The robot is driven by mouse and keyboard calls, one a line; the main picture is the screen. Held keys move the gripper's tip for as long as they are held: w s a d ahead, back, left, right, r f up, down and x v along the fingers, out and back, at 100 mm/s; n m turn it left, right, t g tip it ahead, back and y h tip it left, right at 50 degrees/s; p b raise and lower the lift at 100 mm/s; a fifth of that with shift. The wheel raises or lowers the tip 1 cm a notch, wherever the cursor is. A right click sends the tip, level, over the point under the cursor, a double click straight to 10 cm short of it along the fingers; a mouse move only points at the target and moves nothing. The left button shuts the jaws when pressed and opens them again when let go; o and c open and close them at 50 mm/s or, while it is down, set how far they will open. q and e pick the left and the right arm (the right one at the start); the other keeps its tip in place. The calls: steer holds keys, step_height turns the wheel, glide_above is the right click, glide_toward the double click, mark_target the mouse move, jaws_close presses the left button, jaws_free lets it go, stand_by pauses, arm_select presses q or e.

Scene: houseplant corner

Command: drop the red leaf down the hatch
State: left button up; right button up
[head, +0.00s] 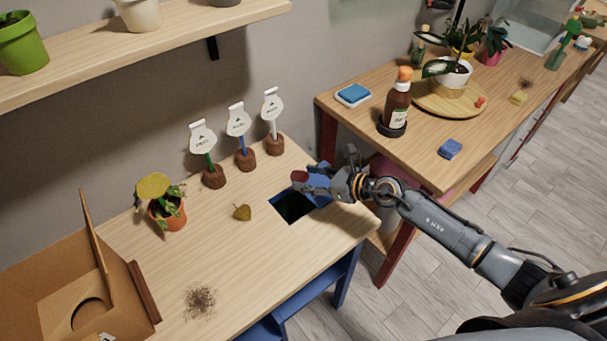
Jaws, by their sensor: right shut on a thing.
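The red leaf (299,176) is a small dark red shape at the tip of my right gripper (309,180). My right gripper is shut on it and holds it over the far edge of the hatch. The hatch (291,207) is a dark square opening in the light wooden table, near its right end. Its right part is partly covered by the gripper. The inside is dark and I cannot tell what is in it. My left gripper is not in the head view.
A yellow-brown leaf (242,212) lies left of the hatch. Several label tags on brown bases, including the white one (273,141), stand behind. A potted plant (166,212), a soil patch (199,301) and a cardboard box (75,295) are farther left. A second table (420,160) stands right.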

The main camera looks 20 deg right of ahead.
step_height(320, 180, down, 5)
steer(key=b, duration=0.4)
steer(key=shift+w+a+r, duration=0.1)
steer(key=shift+w+a, duration=0.05)
steer(key=o, duration=0.8)
steer(key=shift+c, duration=0.2)
